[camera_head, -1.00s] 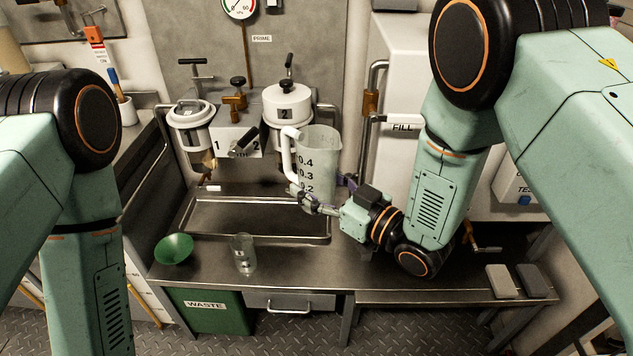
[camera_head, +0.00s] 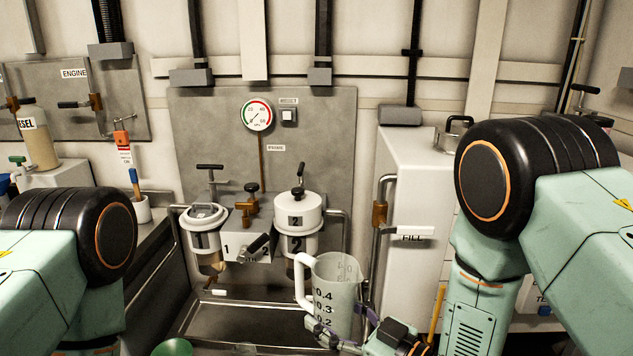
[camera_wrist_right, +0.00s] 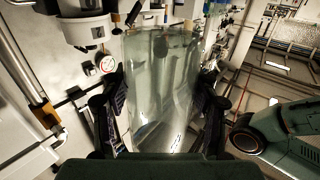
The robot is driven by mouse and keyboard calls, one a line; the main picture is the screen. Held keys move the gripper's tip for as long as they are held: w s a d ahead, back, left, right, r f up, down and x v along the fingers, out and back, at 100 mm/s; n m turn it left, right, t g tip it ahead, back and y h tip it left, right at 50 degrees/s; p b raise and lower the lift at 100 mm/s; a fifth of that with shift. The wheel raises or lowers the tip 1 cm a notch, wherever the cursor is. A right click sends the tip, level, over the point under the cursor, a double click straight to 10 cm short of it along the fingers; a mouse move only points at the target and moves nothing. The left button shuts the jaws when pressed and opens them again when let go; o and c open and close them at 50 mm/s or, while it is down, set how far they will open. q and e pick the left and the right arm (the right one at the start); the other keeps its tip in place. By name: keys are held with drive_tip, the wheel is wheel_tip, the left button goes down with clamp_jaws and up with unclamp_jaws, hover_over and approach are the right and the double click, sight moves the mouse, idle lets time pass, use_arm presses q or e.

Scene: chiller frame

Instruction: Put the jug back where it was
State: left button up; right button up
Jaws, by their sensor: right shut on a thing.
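The clear jug (camera_head: 340,288) with a white handle and dark measuring marks is upright in front of canister 2 (camera_head: 297,232). My right gripper (camera_head: 336,336) is shut around its lower body; in the right wrist view, its dark fingers (camera_wrist_right: 160,112) press on both sides of the clear wall (camera_wrist_right: 160,75). The jug's base is hidden at the bottom of the head view. I cannot tell whether it holds liquid. My left arm shows at the left, but its gripper is out of view.
A metal tray (camera_head: 205,318) lies below the canisters. A green funnel (camera_head: 172,347) is cut off at the bottom edge. A white cabinet (camera_head: 415,165) with a FILL label (camera_head: 412,237) stands right of the jug. A gauge (camera_head: 257,114) hangs on the back panel.

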drive_tip(key=s+d+m+t+h, duration=0.2)
drive_tip(key=s+d, duration=0.2)
drive_tip(key=d, duration=0.3)
drive_tip(key=s+d+m+t+h, duration=0.2)
drive_tip(key=s+d, duration=0.2)
drive_tip(key=d, duration=0.4)
drive_tip(key=shift+s+f+h, duration=0.2)
drive_tip(key=shift+s+h, duration=0.05)
drive_tip(key=shift+h, duration=0.15)
drive_tip(key=shift+d, duration=0.15)
